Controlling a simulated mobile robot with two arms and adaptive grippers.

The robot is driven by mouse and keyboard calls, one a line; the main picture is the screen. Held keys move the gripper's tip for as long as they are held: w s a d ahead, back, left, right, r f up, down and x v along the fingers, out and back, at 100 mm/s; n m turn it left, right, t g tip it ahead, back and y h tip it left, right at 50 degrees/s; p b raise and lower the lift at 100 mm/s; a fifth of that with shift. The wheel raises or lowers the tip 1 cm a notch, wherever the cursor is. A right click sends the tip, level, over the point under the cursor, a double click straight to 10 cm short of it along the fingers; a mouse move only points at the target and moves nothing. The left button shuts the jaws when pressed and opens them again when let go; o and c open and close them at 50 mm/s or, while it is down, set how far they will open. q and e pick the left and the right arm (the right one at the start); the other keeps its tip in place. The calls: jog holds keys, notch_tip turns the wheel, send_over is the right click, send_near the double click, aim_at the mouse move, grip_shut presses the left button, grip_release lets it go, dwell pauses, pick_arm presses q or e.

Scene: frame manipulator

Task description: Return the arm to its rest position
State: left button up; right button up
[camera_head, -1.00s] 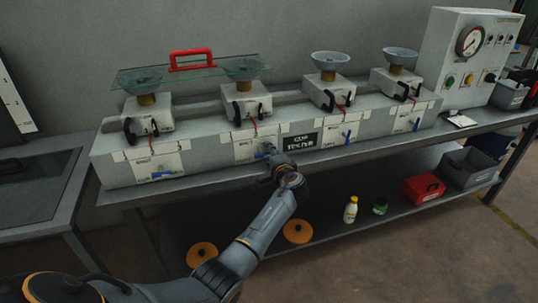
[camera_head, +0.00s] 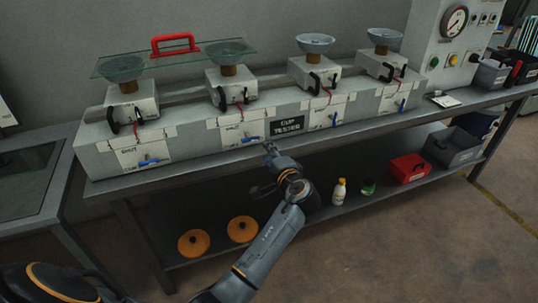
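My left arm (camera_head: 270,240) comes in from the bottom and reaches up toward the test bench. Its gripper (camera_head: 269,148) is small and dark, in front of the bench's front face, below and right of the second station's blue valve handle (camera_head: 250,139). I see nothing held in it, and its fingers are too small to tell open from shut. A gap seems to show between gripper and handle. My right gripper is out of view.
The lower shelf holds orange discs (camera_head: 194,243), a white bottle (camera_head: 339,192) and a red box (camera_head: 409,168). Open floor lies at front right.

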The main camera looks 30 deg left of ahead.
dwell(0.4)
pick_arm(q)
jog(key=s+d+f+m+g+h, duration=0.1)
jog(key=s+d+f+h, duration=0.15)
jog(key=f, duration=0.85)
jog(key=s+d+f+m+h, duration=0.1)
jog(key=s+d+f+h, duration=0.15)
jog(key=f, duration=0.95)
jog(key=s+d+f+g+h, duration=0.25)
jog(key=s+f, duration=0.75)
jog(key=f, duration=0.5)
jog(key=s+f+n+g+h, duration=0.1)
jog(key=s+f, duration=0.5)
jog(key=s, duration=0.7)
jog(key=s+d+f+n+g+h, duration=0.1)
jog(key=s+f+n, duration=0.3)
jog(key=s, duration=1)
jog(key=s+f+n+g+h, duration=0.2)
jog(key=s+f+g, duration=0.1)
jog(key=s+f, duration=0.6)
jog(key=s, duration=0.4)
jog(key=shift+s+d+n+g+h, duration=0.2)
jog(key=shift+n+g+h, duration=0.15)
jog(key=shift+n, duration=0.05)
